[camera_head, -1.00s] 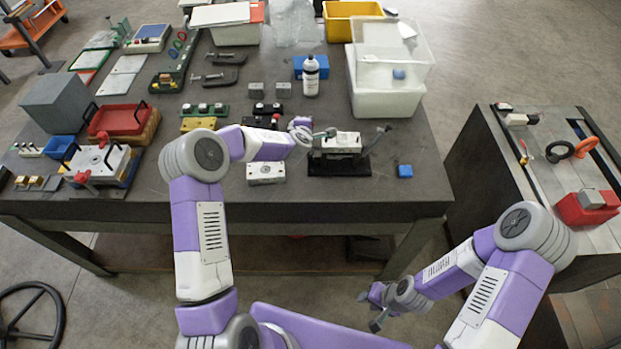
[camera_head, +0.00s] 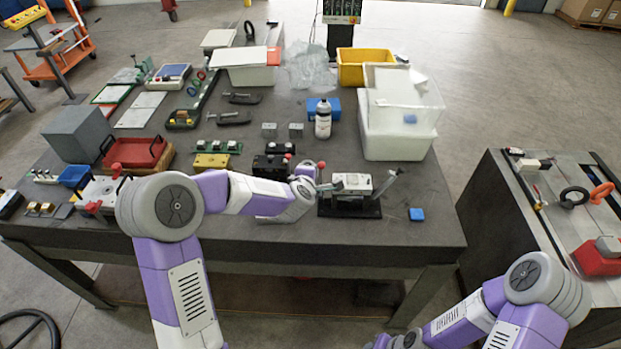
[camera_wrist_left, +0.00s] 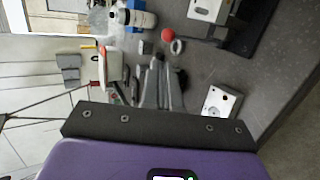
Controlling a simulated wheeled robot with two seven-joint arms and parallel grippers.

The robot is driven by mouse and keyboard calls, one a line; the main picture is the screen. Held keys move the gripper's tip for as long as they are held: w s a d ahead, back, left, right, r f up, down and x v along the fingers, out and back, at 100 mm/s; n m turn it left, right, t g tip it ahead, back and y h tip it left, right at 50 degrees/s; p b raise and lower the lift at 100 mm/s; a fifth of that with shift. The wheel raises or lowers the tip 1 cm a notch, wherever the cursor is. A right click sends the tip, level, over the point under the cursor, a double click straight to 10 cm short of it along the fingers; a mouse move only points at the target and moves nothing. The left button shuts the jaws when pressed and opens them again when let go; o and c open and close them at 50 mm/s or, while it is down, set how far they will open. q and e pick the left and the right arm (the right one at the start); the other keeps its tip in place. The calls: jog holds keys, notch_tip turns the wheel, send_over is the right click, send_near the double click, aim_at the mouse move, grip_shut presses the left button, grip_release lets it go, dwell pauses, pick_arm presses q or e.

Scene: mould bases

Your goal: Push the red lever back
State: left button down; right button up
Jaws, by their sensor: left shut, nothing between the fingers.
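A small red ball knob (camera_head: 321,165), apparently the lever's end, shows just left of the white-topped clamp fixture (camera_head: 352,183) on its black base. A second red knob (camera_head: 287,152) stands by a black block (camera_head: 271,167). My left gripper (camera_head: 326,187) is at the fixture's left side. In the left wrist view its fingers (camera_wrist_left: 157,64) are shut and empty. A red ball (camera_wrist_left: 168,34) shows beyond the fingertips there, apart from them in the picture. Which knob that is, I cannot tell. The lever's shaft is not clear. My right gripper's fingers are below the head view.
A white bottle (camera_head: 323,120) and a blue box (camera_head: 318,108) stand behind the fixture. A white bin (camera_head: 392,143) is at the back right. A white block (camera_wrist_left: 222,103) lies near the table edge.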

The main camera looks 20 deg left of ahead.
pick_arm(q)
jog(key=shift+v, duration=1.1)
jog(key=s+d+f+m+g+h+b, duration=0.1)
jog(key=s+d+f+m+g+b, duration=0.15)
jog(key=f, duration=0.55)
jog(key=s+d+f+m+g+h+b, duration=0.1)
jog(key=s+f+m, duration=0.25)
jog(key=f, duration=0.45)
jog(key=s+d+f+m+g+h+b, duration=0.15)
jog(key=s+f, duration=0.25)
jog(key=f, duration=0.4)
jog(key=s+d+f+m+g+b, duration=0.2)
jog(key=s+f+m, duration=0.3)
jog(key=s+f, duration=0.3)
jog(key=s+d+f+m+g+h+b, duration=0.1)
jog(key=s+f+m+g+b, duration=0.3)
jog(key=s+f, duration=0.5)
jog(key=s+d, duration=0.1)
jog(key=s, duration=0.3)
jog(key=shift+s+f+m+g, duration=0.2)
jog(key=shift+s+m+g, duration=0.15)
jog(key=shift+g, duration=0.05)
